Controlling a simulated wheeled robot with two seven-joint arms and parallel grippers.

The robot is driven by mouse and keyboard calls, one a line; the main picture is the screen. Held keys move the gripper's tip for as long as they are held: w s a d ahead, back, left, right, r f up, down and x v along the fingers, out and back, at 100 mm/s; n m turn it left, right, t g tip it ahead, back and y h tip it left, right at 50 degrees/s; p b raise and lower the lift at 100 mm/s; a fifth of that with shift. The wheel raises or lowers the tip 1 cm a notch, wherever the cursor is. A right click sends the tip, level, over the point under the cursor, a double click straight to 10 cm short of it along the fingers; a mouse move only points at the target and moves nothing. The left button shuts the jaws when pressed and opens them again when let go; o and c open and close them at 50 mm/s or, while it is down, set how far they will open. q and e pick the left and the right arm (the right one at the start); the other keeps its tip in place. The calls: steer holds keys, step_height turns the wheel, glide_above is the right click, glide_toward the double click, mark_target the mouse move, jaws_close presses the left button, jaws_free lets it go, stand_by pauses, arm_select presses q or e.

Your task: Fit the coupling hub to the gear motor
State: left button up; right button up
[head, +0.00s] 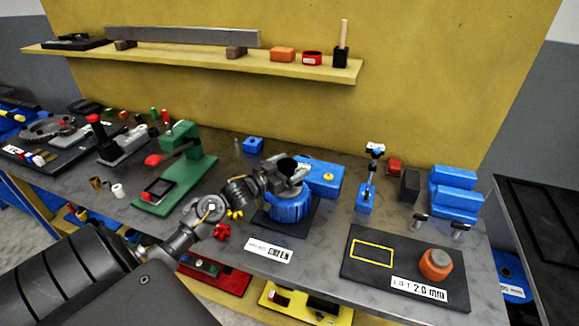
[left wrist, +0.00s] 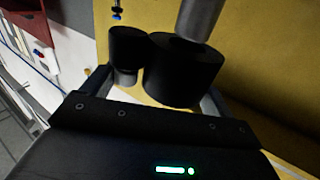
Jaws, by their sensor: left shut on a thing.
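My left gripper (head: 287,172) is over the tilting positioner, a blue round base (head: 288,208) on a black plate. It is shut on a black cylindrical part, which looks like the coupling hub (head: 288,163). In the left wrist view the hub (left wrist: 178,75) is a thick black cylinder between the fingers, with a smaller black cylinder (left wrist: 127,45) beside it. A grey shaft (left wrist: 203,18) meets the hub's upper end there; I cannot tell whether it is inside the bore. A blue housing (head: 325,176), perhaps the gear motor, is just right of the gripper, partly hidden. My right gripper is not in view.
A green press (head: 180,165) stands left of the arm. A white card (head: 270,249) lies in front of the positioner. A black plate (head: 375,278) with an orange knob (head: 436,263) is at right. Blue blocks (head: 455,190) stand behind it. A yellow shelf (head: 200,62) hangs above.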

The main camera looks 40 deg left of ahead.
arm_select(q)
steer(key=shift+r, duration=0.15)
steer(key=shift+f+b, duration=1.4)
steer(key=shift+f, duration=1.1)
stand_by(0.4)
steer(key=o, duration=1.2)
steer(key=shift+o, duration=0.4)
steer(key=shift+s+f, duration=0.1)
steer(key=shift+f, duration=0.05)
steer(key=s+a+b, duration=0.1)
steer(key=s+b, duration=0.1)
steer(key=s, duration=0.8)
steer(key=shift+s+a+b, duration=0.3)
steer(key=shift+a+b, duration=0.05)
steer(key=shift+b, duration=0.05)
